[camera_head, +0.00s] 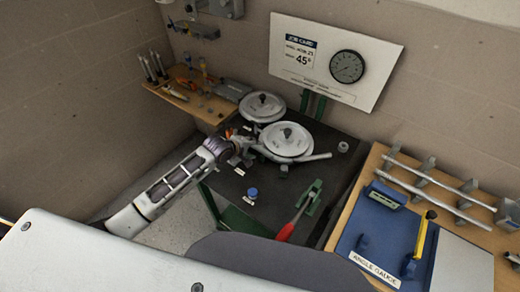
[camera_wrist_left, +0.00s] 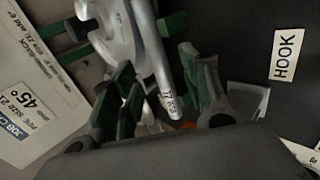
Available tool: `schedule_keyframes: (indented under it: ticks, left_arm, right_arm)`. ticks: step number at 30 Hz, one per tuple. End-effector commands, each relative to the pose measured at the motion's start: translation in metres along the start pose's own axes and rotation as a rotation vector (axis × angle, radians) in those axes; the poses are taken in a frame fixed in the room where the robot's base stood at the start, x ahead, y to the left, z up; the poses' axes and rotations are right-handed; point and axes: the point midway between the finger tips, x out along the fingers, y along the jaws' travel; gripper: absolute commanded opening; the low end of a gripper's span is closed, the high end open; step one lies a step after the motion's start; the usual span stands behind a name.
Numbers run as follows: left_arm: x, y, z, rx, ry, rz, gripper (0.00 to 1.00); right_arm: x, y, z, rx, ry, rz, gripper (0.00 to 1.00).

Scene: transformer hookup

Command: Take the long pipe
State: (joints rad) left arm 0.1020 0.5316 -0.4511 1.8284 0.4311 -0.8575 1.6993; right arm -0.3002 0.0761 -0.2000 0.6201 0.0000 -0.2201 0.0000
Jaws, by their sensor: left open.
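Two long grey pipes lie side by side across metal holders on the wooden bench at the right of the head view: a rear pipe (camera_head: 440,182) and a front pipe (camera_head: 432,204). I cannot tell which is longer. My left gripper (camera_head: 238,148) is far from them, at the left edge of the dark table beside the grey bending tool (camera_head: 287,140). In the left wrist view its green-padded fingers (camera_wrist_left: 165,88) are open, with a grey bar (camera_wrist_left: 158,50) of the tool showing between them. I cannot tell if they touch it. My right gripper is not in view.
A blue angle gauge (camera_head: 375,228) with a yellow handle lies in front of the pipes. A red-handled tool (camera_head: 291,222) and a blue knob (camera_head: 252,192) are on the dark table (camera_head: 238,210). A small tool shelf (camera_head: 205,108) stands behind, at the left wall.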

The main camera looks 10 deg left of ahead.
Motion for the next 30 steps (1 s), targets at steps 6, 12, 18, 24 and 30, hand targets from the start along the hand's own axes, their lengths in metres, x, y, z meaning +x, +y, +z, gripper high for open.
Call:
schedule_keyframes:
  ticks: [6,12,18,24,30]
  left_arm:
    - [0.017,0.001,0.003,0.000,0.001,-0.001,0.46]
    - [0.030,0.001,0.003,0.001,0.001,0.000,0.46]
    - [0.035,0.000,0.003,0.001,0.000,0.000,0.46]
    - [0.035,0.000,0.003,0.001,0.000,0.000,0.46]
    - [0.035,0.000,0.003,0.001,0.000,0.000,0.46]
  right_arm:
    - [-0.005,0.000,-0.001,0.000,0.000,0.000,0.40]
    - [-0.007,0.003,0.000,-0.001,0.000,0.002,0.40]
    - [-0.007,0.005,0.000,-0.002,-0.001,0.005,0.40]
    - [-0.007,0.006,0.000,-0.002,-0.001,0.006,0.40]
    - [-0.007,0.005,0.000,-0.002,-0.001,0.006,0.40]
